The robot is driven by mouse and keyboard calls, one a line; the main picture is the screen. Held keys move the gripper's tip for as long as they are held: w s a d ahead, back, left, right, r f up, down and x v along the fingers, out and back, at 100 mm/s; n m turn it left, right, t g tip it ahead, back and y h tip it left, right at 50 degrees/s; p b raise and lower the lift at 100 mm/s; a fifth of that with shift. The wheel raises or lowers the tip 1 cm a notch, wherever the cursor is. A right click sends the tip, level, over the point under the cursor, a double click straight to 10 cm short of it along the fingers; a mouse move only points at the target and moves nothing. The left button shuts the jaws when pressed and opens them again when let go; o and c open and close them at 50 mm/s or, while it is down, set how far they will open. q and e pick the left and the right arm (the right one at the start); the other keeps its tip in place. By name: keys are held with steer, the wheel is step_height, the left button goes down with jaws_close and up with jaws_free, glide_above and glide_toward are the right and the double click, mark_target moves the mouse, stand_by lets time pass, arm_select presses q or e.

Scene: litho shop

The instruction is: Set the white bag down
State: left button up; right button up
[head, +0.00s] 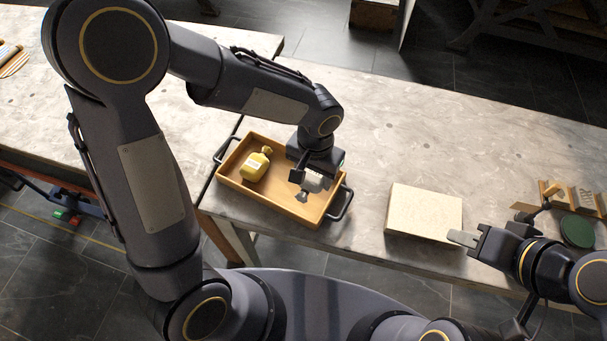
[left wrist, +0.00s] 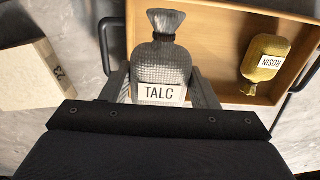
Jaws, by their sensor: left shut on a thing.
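The white bag (left wrist: 162,70), a greyish woven sack labelled TALC with a tied neck, is between the fingers of my left gripper (left wrist: 163,88). The gripper is shut on it. In the head view the bag (head: 316,183) shows below my left gripper (head: 308,178), over the right part of a wooden tray (head: 262,202). I cannot tell whether it touches the tray floor. A yellow bag (head: 256,166) labelled ROSIN lies in the tray's left part; it also shows in the left wrist view (left wrist: 266,62). My right gripper (head: 466,239) is beside a pale block; its opening is unclear.
The pale stone block (head: 424,212) lies on the stone table (head: 385,140), right of the tray. The tray has dark handles at both ends. A green round thing (head: 577,231) and a wooden rack (head: 560,195) stand at the right. The table behind the block is clear.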

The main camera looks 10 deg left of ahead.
arm_select(q)
steer(key=f, duration=0.1)
steer(key=w+a+f, duration=0.2)
steer(key=f, duration=0.1)
steer(key=shift+w, duration=0.2)
steer(key=f, duration=0.3)
steer(key=shift+w+a+f, duration=0.2)
steer(key=shift+w+a, duration=0.05)
steer(key=shift+w, duration=0.05)
steer(key=shift+f, duration=0.3)
steer(key=shift+f, duration=0.1)
steer(key=o, duration=1)
steer(key=shift+c, duration=0.2)
step_height(320, 180, up, 12)
steer(key=shift+r, duration=0.25)
